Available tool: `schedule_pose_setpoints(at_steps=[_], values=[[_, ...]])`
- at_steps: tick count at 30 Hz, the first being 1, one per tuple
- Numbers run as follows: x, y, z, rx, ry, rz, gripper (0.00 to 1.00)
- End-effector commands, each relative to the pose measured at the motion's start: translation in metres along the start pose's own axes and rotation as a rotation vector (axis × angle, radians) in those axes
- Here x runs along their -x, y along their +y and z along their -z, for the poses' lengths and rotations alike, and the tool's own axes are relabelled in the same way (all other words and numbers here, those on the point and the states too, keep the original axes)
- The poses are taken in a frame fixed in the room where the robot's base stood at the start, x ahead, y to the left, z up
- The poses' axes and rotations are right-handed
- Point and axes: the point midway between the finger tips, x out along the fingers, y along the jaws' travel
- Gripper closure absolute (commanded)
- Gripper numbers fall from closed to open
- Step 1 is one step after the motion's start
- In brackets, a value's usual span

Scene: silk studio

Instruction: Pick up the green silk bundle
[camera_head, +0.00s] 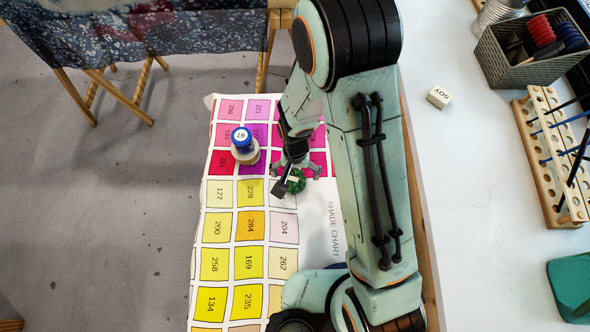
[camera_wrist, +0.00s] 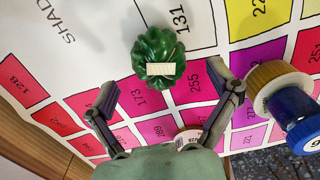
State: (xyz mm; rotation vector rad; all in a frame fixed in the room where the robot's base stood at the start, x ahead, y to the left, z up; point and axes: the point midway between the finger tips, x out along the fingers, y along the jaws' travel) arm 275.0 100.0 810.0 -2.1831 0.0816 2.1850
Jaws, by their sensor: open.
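The green silk bundle (camera_wrist: 158,52) lies on the shade chart (camera_wrist: 85,50), with a pale label across its middle. In the head view the bundle (camera_head: 296,181) shows only in part, beside my gripper (camera_head: 291,180) and close to the arm. In the wrist view my gripper (camera_wrist: 168,95) is open, its two dark fingers spread apart. The bundle sits ahead of the fingertips, roughly midway between them. I see nothing held between the fingers.
A jar with a blue lid marked 97 (camera_head: 243,146) stands on the chart close left of my gripper. A white SOY block (camera_head: 439,96), a grey basket (camera_head: 520,62) and a wooden rack (camera_head: 548,150) are on the white table at right. Patterned cloth (camera_head: 130,30) hangs at upper left.

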Motion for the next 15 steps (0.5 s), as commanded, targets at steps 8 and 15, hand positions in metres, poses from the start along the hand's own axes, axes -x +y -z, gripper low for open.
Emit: schedule_pose_setpoints(at_steps=[8,15], values=[[-0.02,0.0,0.0,0.0,0.001,0.001,0.12],[-0.02,0.0,0.001,0.0,0.001,0.001,0.28]])
